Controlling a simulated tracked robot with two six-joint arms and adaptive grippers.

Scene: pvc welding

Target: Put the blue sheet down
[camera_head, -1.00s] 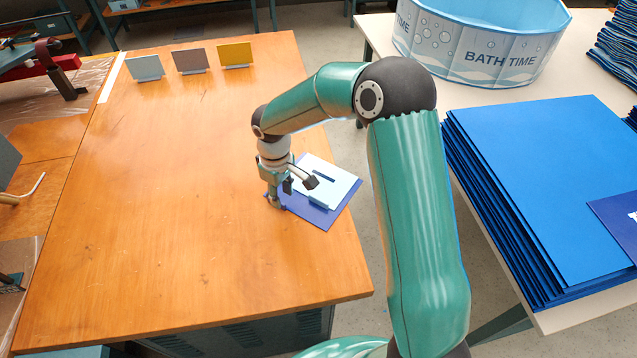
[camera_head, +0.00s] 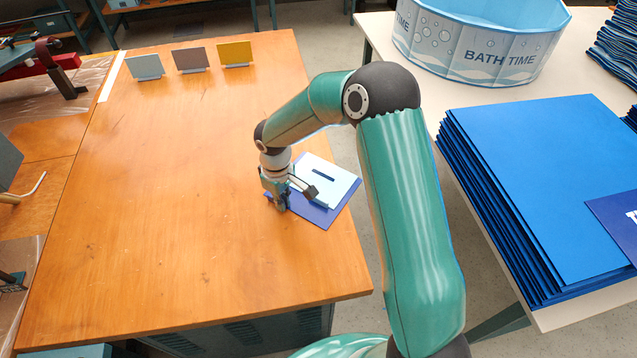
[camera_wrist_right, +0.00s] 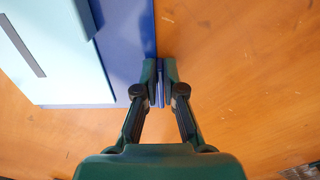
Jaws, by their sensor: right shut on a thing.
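The dark blue sheet (camera_head: 342,208) lies at the right edge of the wooden table, partly covered by a light blue plate (camera_head: 313,177) with a dark slot. My right gripper (camera_head: 280,206) is at the sheet's near left corner, low over the table. In the right wrist view, the sheet (camera_wrist_right: 125,45) spreads to the left of the fingers. There my right gripper (camera_wrist_right: 160,88) is shut on a thin blue edge of the sheet. The light blue plate (camera_wrist_right: 55,60) is also in this view. My left gripper is not in view.
Light blue, brown and yellow plates (camera_head: 234,54) stand at the table's far end. The middle of the wooden table (camera_head: 170,190) is clear. Right, across a gap, a white table holds a stack of blue sheets (camera_head: 545,170) and a round tub (camera_head: 480,45).

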